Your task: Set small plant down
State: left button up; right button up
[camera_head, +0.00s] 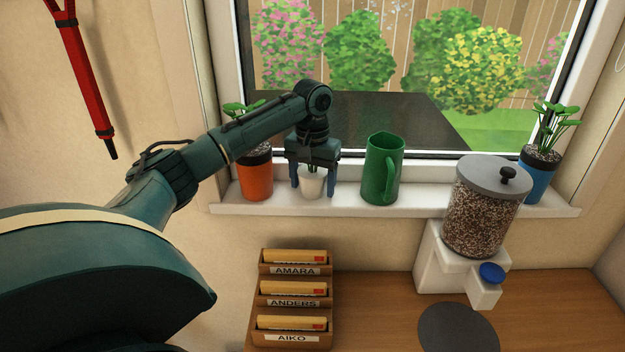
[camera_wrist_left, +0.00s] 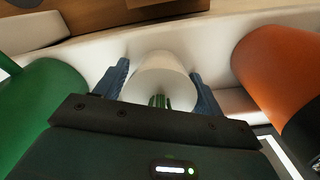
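The small plant in a white pot (camera_head: 312,186) is at the window sill, between the orange pot and the green jug. I cannot tell whether its base rests on the sill. My left gripper (camera_head: 314,184) points down over it, with one blue finger on each side of the pot. In the left wrist view the white pot (camera_wrist_left: 160,80) sits between the fingers of the left gripper (camera_wrist_left: 158,70), very close to both. Whether they press on it is not clear. The palm hides most of the leaves. My right gripper is not in view.
On the window sill (camera_head: 350,203), an orange pot (camera_head: 256,180) stands close left and a green jug (camera_head: 379,172) close right. A blue plant pot (camera_head: 538,178) is at the far right. Below are a letter rack (camera_head: 293,300) and a grain dispenser (camera_head: 485,210).

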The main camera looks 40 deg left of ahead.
aim_at(312, 171)
pick_arm(q)
jog(key=shift+o, duration=1.2)
jog(key=shift+r, duration=0.15)
notch_tip(312, 171, up, 12)
jog(key=shift+r, duration=0.1)
